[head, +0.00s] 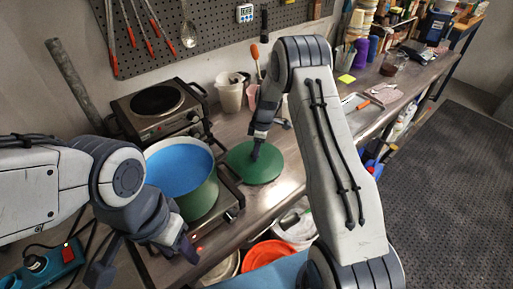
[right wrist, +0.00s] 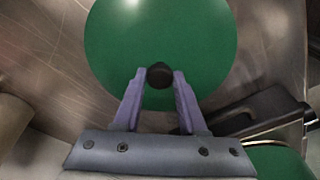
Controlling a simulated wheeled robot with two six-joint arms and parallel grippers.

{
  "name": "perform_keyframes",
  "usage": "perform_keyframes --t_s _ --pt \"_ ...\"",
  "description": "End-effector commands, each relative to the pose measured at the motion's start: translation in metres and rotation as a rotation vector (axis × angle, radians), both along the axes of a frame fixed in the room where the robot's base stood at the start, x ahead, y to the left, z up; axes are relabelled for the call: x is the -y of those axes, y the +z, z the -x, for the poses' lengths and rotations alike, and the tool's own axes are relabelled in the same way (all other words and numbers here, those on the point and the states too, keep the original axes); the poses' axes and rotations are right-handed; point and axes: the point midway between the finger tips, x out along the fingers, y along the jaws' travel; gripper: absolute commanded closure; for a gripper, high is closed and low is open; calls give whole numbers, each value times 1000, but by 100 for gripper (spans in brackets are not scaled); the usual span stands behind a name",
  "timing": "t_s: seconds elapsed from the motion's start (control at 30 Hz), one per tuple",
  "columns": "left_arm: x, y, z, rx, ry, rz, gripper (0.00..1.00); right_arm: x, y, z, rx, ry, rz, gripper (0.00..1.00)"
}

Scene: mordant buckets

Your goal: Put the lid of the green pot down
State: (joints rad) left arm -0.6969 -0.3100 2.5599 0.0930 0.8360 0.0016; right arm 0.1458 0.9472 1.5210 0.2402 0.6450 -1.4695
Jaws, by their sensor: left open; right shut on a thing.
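The green lid (head: 262,172) is a flat round disc with a black knob (right wrist: 160,72). It is level at the metal bench, right of the pot; I cannot tell whether it touches the bench. My right gripper (head: 257,148) is shut on the knob, and its two fingers show on either side of it in the right wrist view (right wrist: 158,92). The green pot (head: 203,201) stands uncovered on the front hot plate, with blue liquid inside. Part of the pot shows at lower right in the right wrist view (right wrist: 280,160). My left gripper (head: 182,246) is open, in front of the pot.
The front hot plate (head: 229,200) lies close to the lid's left edge. A second hot plate (head: 158,103) stands behind the pot. White containers (head: 230,95) stand at the wall. A tray (head: 356,107) lies to the right. Buckets (head: 268,254) sit below the bench edge.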

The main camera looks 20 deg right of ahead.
Motion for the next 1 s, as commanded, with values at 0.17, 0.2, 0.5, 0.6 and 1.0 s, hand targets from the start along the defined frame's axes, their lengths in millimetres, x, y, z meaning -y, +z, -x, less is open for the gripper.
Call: perform_keyframes --t_s 0.17,0.2,0.5,0.6,1.0 --pt "0 -1 0 0 0 0 50 0 0 -1 3 0 0 100" --pt "0 -1 0 0 0 0 50 0 0 -1 2 0 0 100" --pt "0 -3 0 0 0 0 50 0 -2 0 1 0 0 29" --pt "0 -3 0 0 0 0 50 0 -2 0 1 0 0 29" --pt "0 -16 0 0 -1 0 50 6 34 0 9 1 2 29"
